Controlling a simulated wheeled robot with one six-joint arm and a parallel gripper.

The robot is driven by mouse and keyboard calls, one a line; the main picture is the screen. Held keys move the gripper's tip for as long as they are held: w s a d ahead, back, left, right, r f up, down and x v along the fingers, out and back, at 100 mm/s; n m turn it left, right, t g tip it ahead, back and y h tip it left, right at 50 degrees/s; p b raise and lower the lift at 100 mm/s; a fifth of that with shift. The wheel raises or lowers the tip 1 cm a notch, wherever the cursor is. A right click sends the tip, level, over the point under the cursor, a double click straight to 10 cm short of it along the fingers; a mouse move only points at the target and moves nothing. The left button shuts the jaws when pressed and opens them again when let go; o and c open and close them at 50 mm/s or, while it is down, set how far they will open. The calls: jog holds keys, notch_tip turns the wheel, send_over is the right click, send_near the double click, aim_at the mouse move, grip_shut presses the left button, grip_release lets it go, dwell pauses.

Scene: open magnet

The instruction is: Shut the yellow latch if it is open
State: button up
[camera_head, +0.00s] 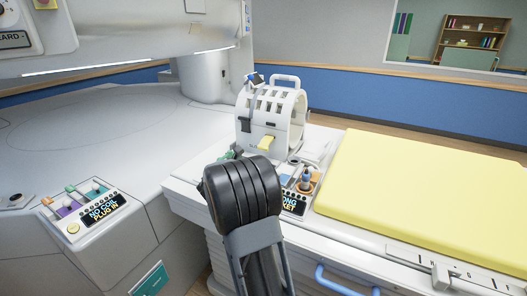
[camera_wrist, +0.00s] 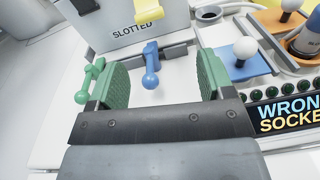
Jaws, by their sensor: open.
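The yellow latch (camera_head: 266,144) sticks out from the lower front of the white slotted coil (camera_head: 245,124) on the bed's end. In the wrist view the yellow latch (camera_wrist: 148,22) is cut by the top edge, above and beyond my fingertips, apart from them. Whether it is open or shut I cannot tell. My gripper (camera_wrist: 163,60) is open, with green textured pads wide apart and nothing gripped. A blue lever (camera_wrist: 151,66) with a rounded end shows between the pads. In the head view my own arm hides most of the gripper.
A green lever (camera_wrist: 91,80) is close beside the left pad. Right of the gripper are a blue plate with a white knob (camera_wrist: 245,48) and a "WRONG SOCKET" display (camera_wrist: 288,115). A yellow mattress (camera_head: 420,195) lies right of the coil. A "NO COIL PLUG IN" panel (camera_head: 85,211) stands left.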

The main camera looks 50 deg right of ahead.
aim_at(262, 148)
jog(key=shift+n+t+h, duration=0.3)
jog(key=shift+n+t, duration=0.3)
jog(key=shift+n, duration=0.2)
jog(key=x, duration=0.5)
jog(key=p+x, duration=0.1)
jog(key=x, duration=0.4)
jog(key=w+x, duration=0.1)
jog(key=x, duration=0.4)
jog(key=shift+w+a+f+p, duration=0.1)
jog(key=shift+f+p, duration=0.2)
jog(key=shift+c, duration=0.4)
